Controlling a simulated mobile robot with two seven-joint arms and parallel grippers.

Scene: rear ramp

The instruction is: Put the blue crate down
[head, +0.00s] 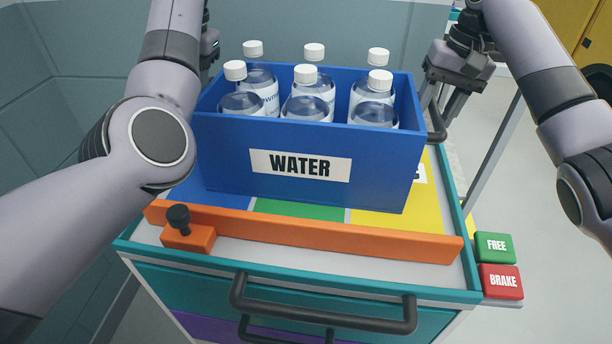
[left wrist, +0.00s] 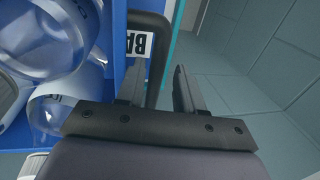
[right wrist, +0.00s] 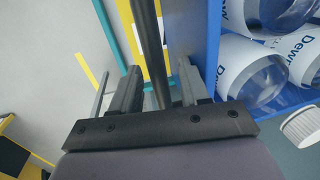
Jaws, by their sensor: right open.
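The blue crate (head: 225,155), labelled WATER and holding several capped bottles (head: 305,95), stands upright on the cart top over blue, green and yellow zones (head: 395,222). No gap shows under its front edge. My right gripper (head: 450,100) is open at the crate's right side. In the right wrist view the dark handle (right wrist: 150,50) passes between its fingers (right wrist: 158,90), with space beside it. My left gripper (left wrist: 157,90) is open, its fingers apart around the left handle (left wrist: 152,20). In the head view my left arm mostly hides it.
An orange bar (head: 330,235) with a black knob (head: 179,217) runs along the cart's front, in front of the crate. Green FREE (head: 495,247) and red BRAKE (head: 500,281) buttons sit at the right corner. A dark drawer handle (head: 320,315) juts out below.

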